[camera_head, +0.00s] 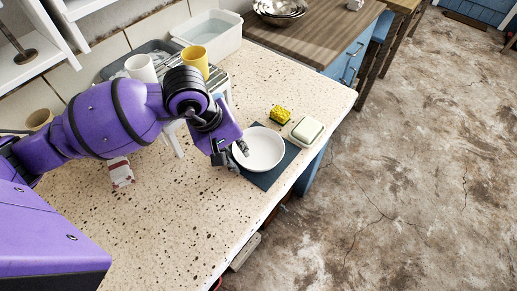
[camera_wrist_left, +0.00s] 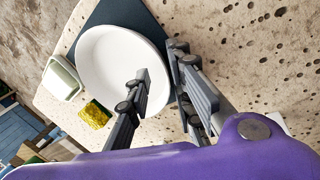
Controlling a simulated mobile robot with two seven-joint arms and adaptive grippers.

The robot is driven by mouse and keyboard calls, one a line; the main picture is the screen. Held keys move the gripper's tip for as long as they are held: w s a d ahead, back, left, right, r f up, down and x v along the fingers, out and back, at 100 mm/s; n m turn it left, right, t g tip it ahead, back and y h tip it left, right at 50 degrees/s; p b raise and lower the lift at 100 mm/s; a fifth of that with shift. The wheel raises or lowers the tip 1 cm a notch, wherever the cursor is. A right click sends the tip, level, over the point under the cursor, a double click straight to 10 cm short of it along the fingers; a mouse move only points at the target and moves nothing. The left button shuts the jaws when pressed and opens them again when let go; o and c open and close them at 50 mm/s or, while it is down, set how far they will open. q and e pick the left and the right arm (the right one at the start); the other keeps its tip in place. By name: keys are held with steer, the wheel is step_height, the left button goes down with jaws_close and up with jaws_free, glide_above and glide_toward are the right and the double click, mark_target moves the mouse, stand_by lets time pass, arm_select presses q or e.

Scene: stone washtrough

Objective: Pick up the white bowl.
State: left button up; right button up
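The white bowl (camera_head: 264,148) sits upright on a dark blue mat (camera_head: 267,179) near the counter's edge. It also shows in the left wrist view (camera_wrist_left: 108,62). My left gripper (camera_head: 237,155) is at the bowl's near-left rim. In the left wrist view, its fingers (camera_wrist_left: 159,64) are apart, one over the bowl's inside and the other outside the rim. A gap shows between them, and I cannot tell whether either finger touches the bowl. My right gripper is not in view.
A yellow sponge (camera_head: 280,115) and a soap dish (camera_head: 306,130) stand just beyond the bowl. A rack with a yellow mug (camera_head: 195,60) and a white mug (camera_head: 141,68) is behind my arm. The counter's front is clear.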

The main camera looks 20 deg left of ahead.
arm_select(q)
steer(key=shift+f, duration=0.15)
jaws_close()
stand_by(0.4)
